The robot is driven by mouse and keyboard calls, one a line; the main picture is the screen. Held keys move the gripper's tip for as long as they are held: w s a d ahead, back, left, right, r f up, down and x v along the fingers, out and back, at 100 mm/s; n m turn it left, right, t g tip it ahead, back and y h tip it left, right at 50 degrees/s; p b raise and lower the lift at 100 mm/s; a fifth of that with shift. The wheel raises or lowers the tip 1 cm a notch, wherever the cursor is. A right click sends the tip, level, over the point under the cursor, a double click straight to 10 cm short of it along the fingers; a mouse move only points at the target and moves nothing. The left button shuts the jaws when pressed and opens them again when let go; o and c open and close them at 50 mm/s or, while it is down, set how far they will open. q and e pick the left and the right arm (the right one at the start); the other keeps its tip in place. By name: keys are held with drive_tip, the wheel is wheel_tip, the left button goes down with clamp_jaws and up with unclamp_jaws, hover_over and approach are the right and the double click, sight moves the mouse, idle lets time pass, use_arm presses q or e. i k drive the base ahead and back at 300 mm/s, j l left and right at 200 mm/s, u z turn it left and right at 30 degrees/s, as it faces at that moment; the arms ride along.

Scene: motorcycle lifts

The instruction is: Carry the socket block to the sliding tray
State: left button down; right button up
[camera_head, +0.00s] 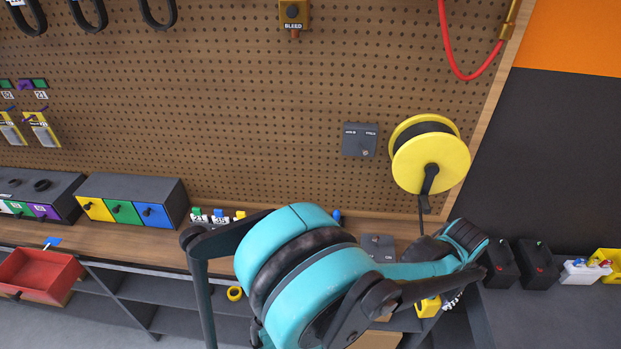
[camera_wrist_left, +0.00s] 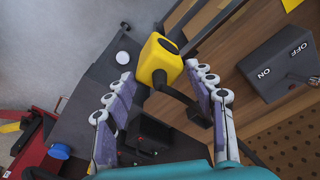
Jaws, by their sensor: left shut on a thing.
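A yellow block with a dark round opening (camera_wrist_left: 163,60), which looks like the socket block, sits between the fingertips of my left gripper (camera_wrist_left: 157,75) in the left wrist view. The gripper is shut on it. In the head view the block (camera_head: 428,307) shows partly below my arm, in front of the bench edge; most of the gripper is hidden there. A red open tray or drawer (camera_head: 42,272) juts out at the bench's left end and may be the sliding tray; I cannot tell for sure. My right gripper is not in view.
A grey ON/OFF switch box (camera_wrist_left: 280,65) lies close to the right finger. The wooden bench (camera_head: 130,243) carries coloured drawer units (camera_head: 130,200). A yellow cable reel (camera_head: 430,160) hangs on the pegboard. Dark batteries (camera_head: 538,265) stand at right. Grey floor is open at lower left.

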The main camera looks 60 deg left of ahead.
sight(44, 281)
drive_tip(key=k+j, duration=3.3)
drive_tip(key=k, duration=0.2)
drive_tip(key=i, duration=0.4)
